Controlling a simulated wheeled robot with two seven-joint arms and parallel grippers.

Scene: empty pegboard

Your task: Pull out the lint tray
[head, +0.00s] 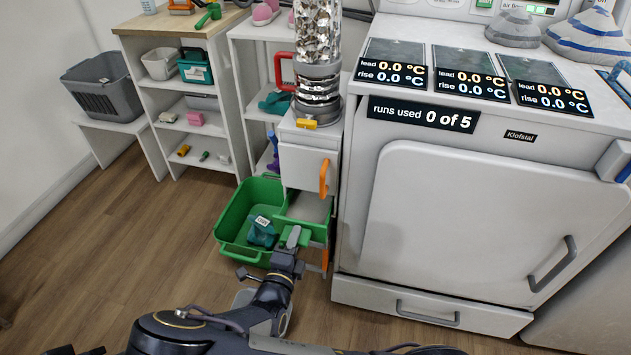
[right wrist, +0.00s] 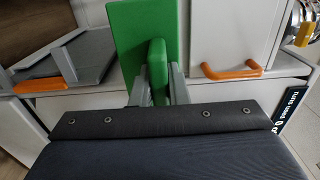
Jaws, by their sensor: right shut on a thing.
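The lint tray (head: 303,222) is green at its front and shows low in the narrow white cabinet (head: 304,160), below an orange handle. In the right wrist view its green front panel (right wrist: 128,38) has a raised green handle (right wrist: 158,70). My right gripper (head: 293,240) is shut on that handle, with a grey finger on each side of it; the fingers also show in the right wrist view (right wrist: 156,92). A pale area shows behind the tray's front in the head view. How far out the tray is, I cannot tell. My left gripper is not in view.
A green bin (head: 228,226) with a teal labelled object (head: 262,231) inside stands on the floor just left of the tray. The large white machine (head: 480,200) is close on the right. An orange handle (right wrist: 230,71) shows beside my fingers. Wooden floor is free at left.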

